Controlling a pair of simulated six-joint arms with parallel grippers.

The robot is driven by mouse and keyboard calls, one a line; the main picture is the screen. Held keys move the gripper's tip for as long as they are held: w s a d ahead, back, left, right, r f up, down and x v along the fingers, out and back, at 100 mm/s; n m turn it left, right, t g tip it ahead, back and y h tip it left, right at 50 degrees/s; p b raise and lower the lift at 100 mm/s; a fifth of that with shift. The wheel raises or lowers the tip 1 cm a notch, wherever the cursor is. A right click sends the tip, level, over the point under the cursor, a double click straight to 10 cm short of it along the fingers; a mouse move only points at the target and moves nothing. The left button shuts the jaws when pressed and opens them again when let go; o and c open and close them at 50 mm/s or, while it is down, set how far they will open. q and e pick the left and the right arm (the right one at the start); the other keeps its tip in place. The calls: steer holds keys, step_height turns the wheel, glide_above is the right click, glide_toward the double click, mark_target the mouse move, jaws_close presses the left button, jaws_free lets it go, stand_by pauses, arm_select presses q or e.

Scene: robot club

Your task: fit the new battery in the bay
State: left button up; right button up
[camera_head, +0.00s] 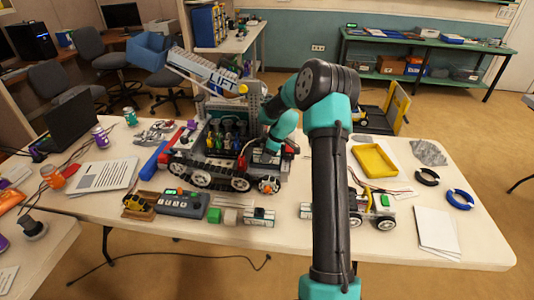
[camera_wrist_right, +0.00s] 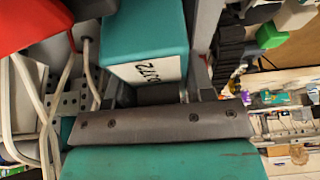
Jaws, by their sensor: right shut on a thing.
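The tracked robot (camera_head: 215,181) with the LIFT boom stands at the middle of the table. My right gripper (camera_head: 265,157) reaches down onto its right rear part. In the right wrist view, a teal battery (camera_wrist_right: 143,42) with a white printed label is at the jaws, and the right gripper is shut on it. Grey metal parts (camera_wrist_right: 207,28) and a perforated strip (camera_wrist_right: 72,104) lie close around the battery. The bay floor and the battery's far end are hidden, so I cannot tell how deep it sits. My left gripper is not in view.
A red part (camera_wrist_right: 30,24) and pale cables (camera_wrist_right: 48,125) run close beside the jaws. A yellow tray (camera_head: 374,161) lies to the right.

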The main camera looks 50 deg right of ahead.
steer(key=shift+s+f, duration=0.1)
steer(key=shift+f, duration=0.8)
stand_by(1.2)
steer(key=o, duration=1.1)
steer(key=shift+a, duration=0.1)
steer(key=shift+c, duration=0.2)
steer(key=shift+r, duration=0.3)
steer(key=shift+o, duration=1)
steer(key=shift+r, duration=3.4)
